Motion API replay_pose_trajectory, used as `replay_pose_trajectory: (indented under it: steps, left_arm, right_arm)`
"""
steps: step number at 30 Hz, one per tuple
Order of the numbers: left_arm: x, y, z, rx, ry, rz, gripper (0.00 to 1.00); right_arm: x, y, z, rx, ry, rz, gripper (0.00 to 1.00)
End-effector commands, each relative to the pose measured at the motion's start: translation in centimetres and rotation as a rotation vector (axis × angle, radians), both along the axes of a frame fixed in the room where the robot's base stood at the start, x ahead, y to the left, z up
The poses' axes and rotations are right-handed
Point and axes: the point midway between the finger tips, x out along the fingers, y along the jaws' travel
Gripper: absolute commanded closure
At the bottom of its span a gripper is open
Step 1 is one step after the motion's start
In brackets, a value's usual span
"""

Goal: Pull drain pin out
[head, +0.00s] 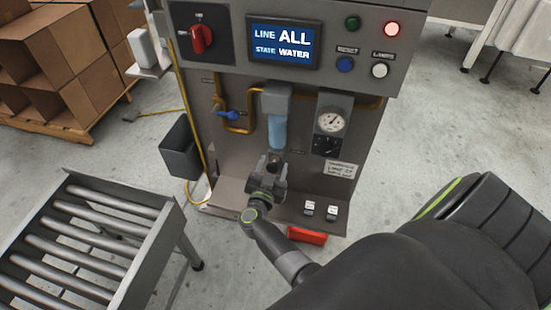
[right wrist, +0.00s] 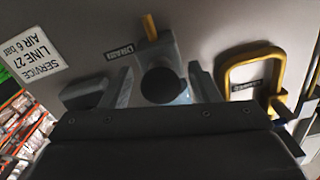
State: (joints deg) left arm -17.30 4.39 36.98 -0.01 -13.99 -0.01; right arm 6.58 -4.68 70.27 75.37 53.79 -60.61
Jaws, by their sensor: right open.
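The pale blue filter bowl (head: 277,132) hangs under a grey head on the front of the grey machine. A dark round end (right wrist: 163,86) shows in the right wrist view below the bowl, beside a small drain label (right wrist: 119,52). I cannot clearly tell the drain pin itself from this dark part. My right gripper (head: 271,166) is just below the bowl, pointing at the panel. It also shows in the right wrist view (right wrist: 160,76), with its fingers spread on either side of the dark round end and apart from it. My left gripper is out of view.
A pressure gauge (head: 331,122) and a service label (head: 341,169) are right of the bowl. A blue-handled valve (head: 230,114) and brass pipe are left.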

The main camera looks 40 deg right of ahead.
Motion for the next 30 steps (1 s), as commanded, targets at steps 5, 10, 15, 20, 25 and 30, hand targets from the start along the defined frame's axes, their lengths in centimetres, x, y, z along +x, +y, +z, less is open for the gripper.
replay_pose_trajectory:
  steps: [5,10,15,20,25,30]
  left_arm:
    - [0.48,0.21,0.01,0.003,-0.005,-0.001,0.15]
    - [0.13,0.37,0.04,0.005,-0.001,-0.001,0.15]
    - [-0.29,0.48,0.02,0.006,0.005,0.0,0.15]
    - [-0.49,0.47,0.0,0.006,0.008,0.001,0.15]
    - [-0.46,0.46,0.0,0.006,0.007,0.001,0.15]
    - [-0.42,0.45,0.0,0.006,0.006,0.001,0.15]
  right_arm:
    - [0.17,-0.23,0.0,0.001,-0.001,-0.001,0.45]
    - [0.17,-0.25,0.04,0.0,0.0,-0.001,0.45]
    - [0.17,-0.25,0.05,-0.001,0.0,-0.001,0.56]
    - [0.16,-0.25,0.04,-0.001,0.0,-0.001,0.77]
    - [0.16,-0.26,0.03,0.0,-0.001,-0.001,0.45]
    - [0.15,-0.25,0.03,-0.001,0.0,-0.001,0.45]
